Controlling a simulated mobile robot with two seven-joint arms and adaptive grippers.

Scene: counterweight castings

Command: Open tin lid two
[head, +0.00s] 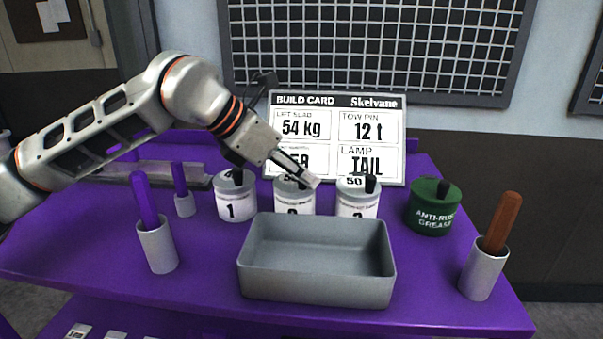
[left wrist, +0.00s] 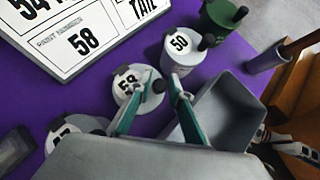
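Tin two (head: 295,203) is a white tin, the middle one of three in a row behind the grey tray. Its lid, marked 58 (left wrist: 126,84), appears on in the left wrist view, with a dark knob (left wrist: 158,87) at its edge. My left gripper (head: 303,175) is over tin two and hides part of its top in the head view. Its teal fingers (left wrist: 157,77) are apart, with the knob showing between them; I cannot tell whether they touch it.
Tin one (head: 236,205) and tin three (head: 357,200) stand close on either side. A grey tray (head: 318,291) lies in front. A green grease tin (head: 433,213) and a cup with a brown handle (head: 483,275) are right. A build card (head: 337,101) stands behind.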

